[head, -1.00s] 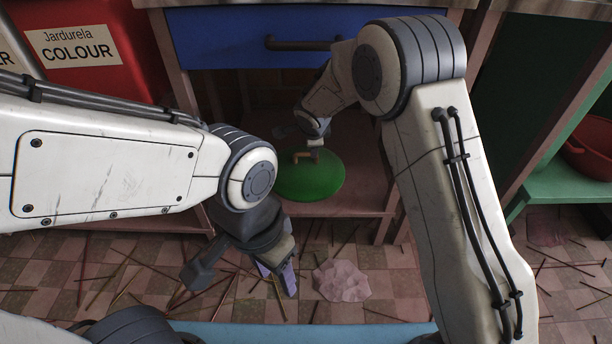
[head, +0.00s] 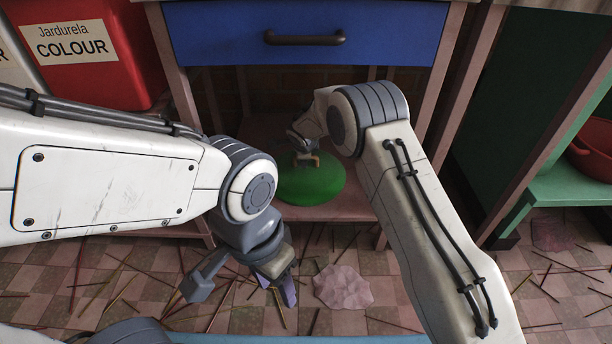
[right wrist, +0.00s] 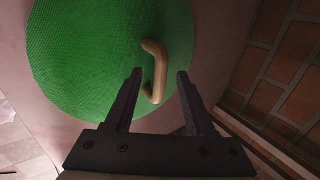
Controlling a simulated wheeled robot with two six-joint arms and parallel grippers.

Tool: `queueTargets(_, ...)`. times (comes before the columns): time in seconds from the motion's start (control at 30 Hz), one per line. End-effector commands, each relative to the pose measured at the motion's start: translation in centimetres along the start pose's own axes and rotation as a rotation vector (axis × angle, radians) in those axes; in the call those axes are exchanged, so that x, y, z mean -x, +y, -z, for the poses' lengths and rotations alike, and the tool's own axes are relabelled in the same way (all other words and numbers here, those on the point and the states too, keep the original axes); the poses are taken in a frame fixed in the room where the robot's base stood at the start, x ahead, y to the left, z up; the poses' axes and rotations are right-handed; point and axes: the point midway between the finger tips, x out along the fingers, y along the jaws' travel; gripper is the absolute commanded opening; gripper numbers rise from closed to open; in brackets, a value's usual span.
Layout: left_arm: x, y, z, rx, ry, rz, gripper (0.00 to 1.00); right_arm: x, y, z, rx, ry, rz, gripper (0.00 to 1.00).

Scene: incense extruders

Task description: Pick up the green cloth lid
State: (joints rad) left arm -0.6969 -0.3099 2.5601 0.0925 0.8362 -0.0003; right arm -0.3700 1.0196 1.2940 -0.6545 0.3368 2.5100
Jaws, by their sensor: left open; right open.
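The green cloth lid (head: 316,188) is a round green disc on the low shelf under the blue drawer. It fills much of the right wrist view (right wrist: 90,60). Its tan bent handle (right wrist: 158,62) stands up from the middle. My right gripper (right wrist: 159,74) is open, with the handle showing between its two fingers; I cannot tell whether either finger touches it. In the head view my right gripper (head: 305,158) is small and partly hidden over the lid. My left gripper (head: 285,290) hangs open and empty above the tiled floor, left of the pink cloth.
A crumpled pink cloth (head: 342,287) and many thin sticks lie on the floor. The blue drawer (head: 300,38) is above the shelf (head: 362,208), and wooden posts flank it. A brick wall (right wrist: 285,75) is behind. A red bin (head: 85,50) stands left, a green shelf (head: 570,188) right.

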Motion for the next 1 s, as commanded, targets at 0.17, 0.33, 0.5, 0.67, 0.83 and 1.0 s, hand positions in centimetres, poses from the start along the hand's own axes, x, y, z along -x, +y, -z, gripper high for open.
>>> queueTargets(0.17,-0.06,0.0,0.0,0.0,0.0,0.0,0.51,-0.31,-0.04,-0.02,0.0,0.0,0.0,0.55)
queueTargets(0.33,-0.05,0.0,0.0,0.0,0.0,0.0,0.51,-0.28,-0.04,-0.03,0.0,0.0,0.0,0.28)
queueTargets(0.5,-0.05,0.0,0.0,0.0,0.0,0.0,0.51,-0.27,-0.03,-0.03,0.0,0.0,0.0,0.0)
queueTargets(0.67,-0.05,0.0,0.0,0.0,0.0,0.0,0.51,-0.27,-0.03,-0.03,0.0,0.0,0.0,0.0)
queueTargets(0.83,-0.05,0.0,0.0,0.0,0.0,0.0,0.51,-0.26,-0.04,-0.03,0.0,0.0,0.0,0.0)
queueTargets(1.0,-0.05,0.0,0.0,0.0,0.0,0.0,0.51,-0.26,-0.04,-0.03,0.0,0.0,0.0,0.0)
